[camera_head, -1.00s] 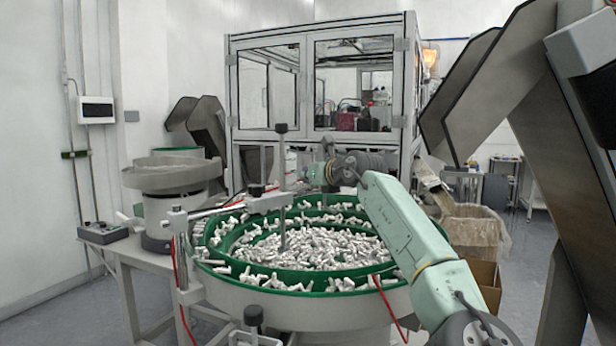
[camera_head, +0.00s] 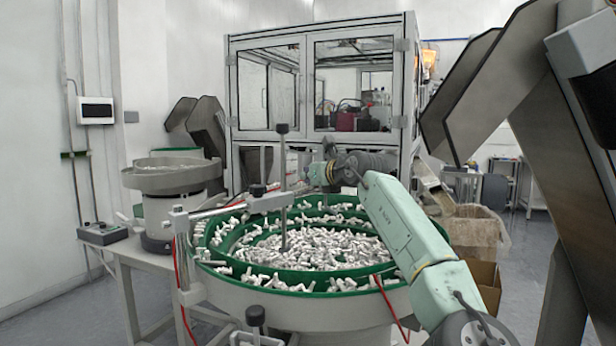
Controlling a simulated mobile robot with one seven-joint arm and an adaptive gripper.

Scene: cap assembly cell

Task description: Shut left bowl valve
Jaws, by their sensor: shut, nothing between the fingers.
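The left bowl (camera_head: 168,178) is a small grey feeder bowl on a stand at the back left. I cannot make out its valve in this view. My arm (camera_head: 405,225) reaches in from the lower right over the large bowl, and its wrist (camera_head: 320,174) is in front of the glass cabinet. The fingers of my gripper do not show; they seem hidden beyond the wrist. The wrist appears well to the right of the left bowl.
A large green-lined bowl (camera_head: 232,277) full of white parts fills the foreground. A post (camera_head: 283,190) and a clamp bar with black knobs (camera_head: 257,190) stand over it. A control box (camera_head: 103,233) sits at the left. A glass cabinet (camera_head: 310,135) stands behind. Dark chutes (camera_head: 500,90) block the right.

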